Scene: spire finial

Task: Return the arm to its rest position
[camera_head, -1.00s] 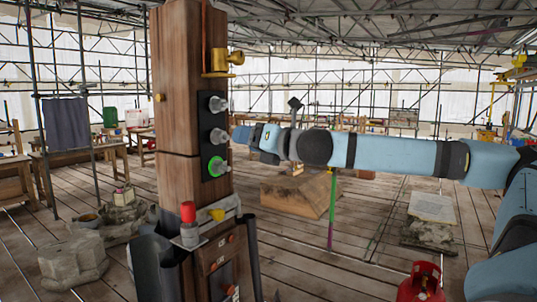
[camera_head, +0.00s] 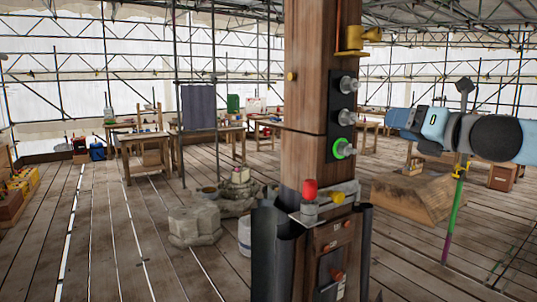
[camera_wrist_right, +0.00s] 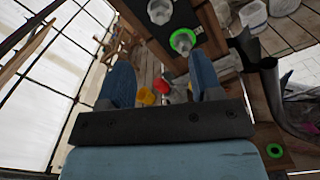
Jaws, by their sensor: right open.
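My right arm reaches in from the right edge in the head view, blue with dark joints. My right gripper (camera_head: 396,118) is at its left end, just right of the wooden post (camera_head: 307,100). A gap shows between it and the panel of knobs (camera_head: 342,116) on the post, where the lowest knob has a green ring. In the right wrist view the two blue fingers of the gripper (camera_wrist_right: 162,72) stand apart, with nothing held between them. The green-ringed knob (camera_wrist_right: 183,41) shows beyond them. My left gripper is not in view.
A red-capped fitting (camera_head: 310,200) and a yellow piece sit on a ledge low on the post. A brass fitting (camera_head: 357,40) juts out above the knobs. A stone block (camera_head: 194,226) and wooden tables (camera_head: 145,150) stand to the left. The plank floor at left is mostly clear.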

